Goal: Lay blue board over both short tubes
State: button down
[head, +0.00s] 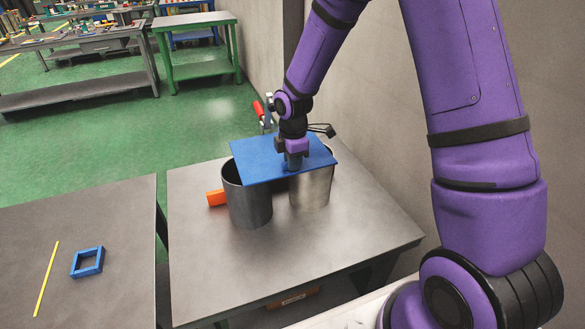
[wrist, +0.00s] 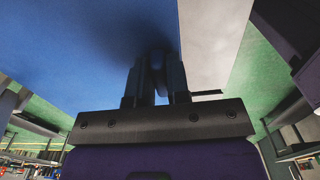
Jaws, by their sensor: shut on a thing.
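The blue board (head: 262,163) lies flat over the tops of two short metal tubes in the head view. The left tube (head: 249,207) is dark grey, and part of its open rim shows beyond the board's left edge. The right tube (head: 312,188) is lighter and mostly covered by the board. My gripper (head: 294,163) points down above the right part of the board and is shut on it, at a small grip on its top. In the wrist view the board (wrist: 90,50) fills the upper left, with my gripper (wrist: 160,85) at it. Whether the board touches both rims is unclear.
The tubes stand on a grey table (head: 355,240). An orange block (head: 216,197) lies left of the left tube. A red object (head: 259,110) shows behind the board. On the left table are a blue square frame (head: 88,262) and a yellow strip (head: 47,279). The table's front is clear.

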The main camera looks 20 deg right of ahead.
jog(key=shift+a+f, duration=0.15)
jog(key=shift+f, duration=1.1)
jog(key=shift+f, duration=0.1)
jog(key=c, duration=1.1)
grip_release()
